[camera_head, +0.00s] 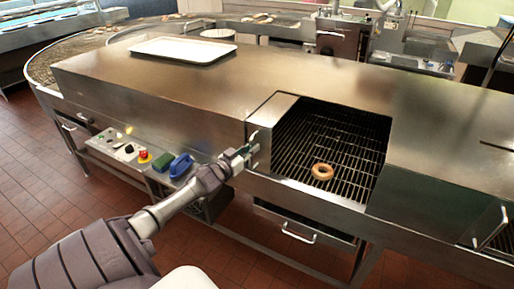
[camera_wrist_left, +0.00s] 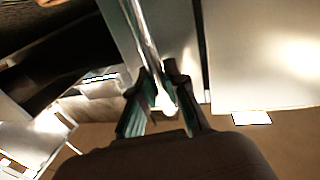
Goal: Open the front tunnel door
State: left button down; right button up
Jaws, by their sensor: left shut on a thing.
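A long steel glazing machine fills the middle of the head view. The front tunnel door (camera_head: 265,153) appears to be the small upright steel panel at the left side of the grate opening. How far it stands open is hard to tell. My left gripper (camera_head: 243,154) is at its bar handle (camera_head: 253,136). In the left wrist view the shiny handle bar (camera_wrist_left: 142,38) runs down between the fingers of my left gripper (camera_wrist_left: 163,88), which are shut on it. My right gripper is not in view.
A ring doughnut (camera_head: 322,171) lies on the dark wire grate (camera_head: 345,140). A second handled panel (camera_head: 490,228) stands at the far right. A control panel (camera_head: 128,148), a green block (camera_head: 162,161) and a blue object (camera_head: 181,165) are left of the gripper. A white tray (camera_head: 183,50) lies on top.

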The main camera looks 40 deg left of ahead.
pick_arm(q)
jog(key=c, duration=1.2)
grip_release()
jog(key=s, duration=0.8)
jog(key=s+d, duration=0.1)
jog(key=s, duration=0.3)
